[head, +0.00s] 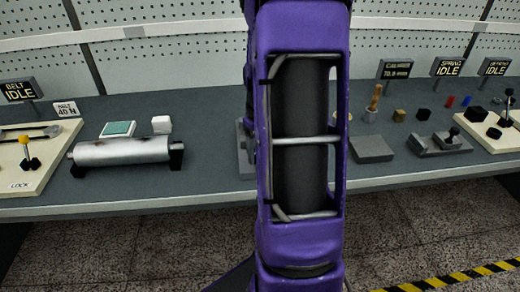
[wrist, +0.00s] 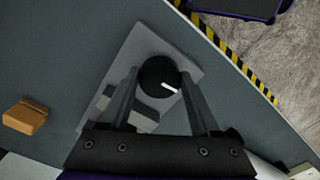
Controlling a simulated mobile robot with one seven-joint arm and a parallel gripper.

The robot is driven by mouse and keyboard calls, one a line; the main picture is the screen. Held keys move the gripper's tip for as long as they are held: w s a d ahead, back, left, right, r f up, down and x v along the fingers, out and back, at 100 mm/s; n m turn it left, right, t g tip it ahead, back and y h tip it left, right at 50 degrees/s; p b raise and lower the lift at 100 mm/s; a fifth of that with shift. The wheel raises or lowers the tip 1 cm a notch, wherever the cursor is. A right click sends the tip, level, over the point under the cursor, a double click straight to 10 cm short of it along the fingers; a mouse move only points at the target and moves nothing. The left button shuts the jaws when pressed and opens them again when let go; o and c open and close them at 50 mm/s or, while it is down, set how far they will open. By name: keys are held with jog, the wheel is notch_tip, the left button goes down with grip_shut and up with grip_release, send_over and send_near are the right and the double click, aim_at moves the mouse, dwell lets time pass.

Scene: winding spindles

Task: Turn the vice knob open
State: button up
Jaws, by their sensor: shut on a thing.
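In the wrist view a round black knob (wrist: 157,84) with a white pointer mark sits on a light grey plate (wrist: 138,42), which I take as the vice's base. The white mark points toward the lower right of the picture. My gripper (wrist: 160,76) has one finger on each side of the knob and is shut on it. Grey blocks (wrist: 143,118), perhaps the vice jaws, lie partly hidden behind the left finger. In the head view my purple arm hides the gripper and the knob; only a grey edge (head: 245,160) shows beside it.
A tan block (wrist: 25,116) lies on the bench left of the plate in the wrist view. In the head view a metal roller (head: 122,151) lies on the bench (head: 212,130) at left.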

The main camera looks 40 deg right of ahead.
jog(key=n+p, duration=0.1)
jog(key=n, duration=0.3)
jog(key=shift+r+n, duration=0.1)
jog(key=shift+n, duration=0.2)
jog(key=n+p, duration=0.1)
jog(key=n, duration=0.2)
jog(key=shift+n, duration=0.4)
jog(key=n+p, duration=0.1)
jog(key=n, duration=0.3)
jog(key=shift+d, duration=0.1)
jog(key=shift+w+n, duration=0.1)
jog(key=shift+n, duration=2)
jog(key=o, duration=1.4)
notch_tip(320, 180, up, 17)
jog(key=shift+r, duration=0.15)
